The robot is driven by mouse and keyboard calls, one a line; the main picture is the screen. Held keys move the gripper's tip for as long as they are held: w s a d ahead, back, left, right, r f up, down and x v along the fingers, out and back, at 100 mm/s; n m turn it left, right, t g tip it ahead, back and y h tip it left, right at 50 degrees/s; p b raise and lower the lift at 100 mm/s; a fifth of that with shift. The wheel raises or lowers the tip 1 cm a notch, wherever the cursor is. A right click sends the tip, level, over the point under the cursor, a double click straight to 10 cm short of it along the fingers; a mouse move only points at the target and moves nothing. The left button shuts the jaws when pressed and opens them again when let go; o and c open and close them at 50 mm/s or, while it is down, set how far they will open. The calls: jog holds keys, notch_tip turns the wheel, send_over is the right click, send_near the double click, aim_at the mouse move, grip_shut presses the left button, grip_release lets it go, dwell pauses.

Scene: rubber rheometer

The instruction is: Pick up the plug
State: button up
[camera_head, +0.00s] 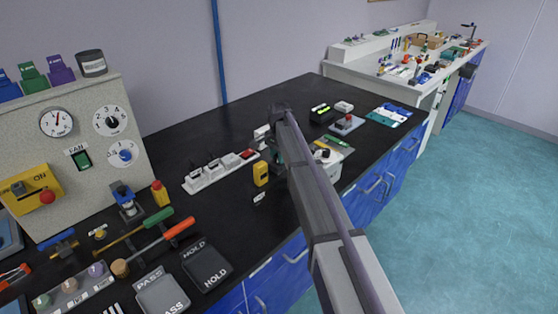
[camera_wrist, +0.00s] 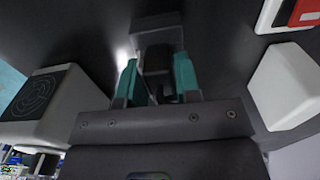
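In the wrist view, the two teal fingers of my gripper (camera_wrist: 156,80) stand apart. A dark grey block, possibly the plug (camera_wrist: 157,58), shows between and beyond their tips. I cannot tell whether the fingers touch it. In the head view my gripper (camera_head: 277,150) points down at the black bench and is mostly hidden behind my arm. A white power strip (camera_head: 207,180) with several dark plug-like pieces on it and a red switch lies to the left of my gripper.
A yellow meter (camera_head: 261,174) stands close to my gripper. A grey control panel (camera_head: 85,150) stands at the left of the bench.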

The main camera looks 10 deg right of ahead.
jog(key=c, duration=0.5)
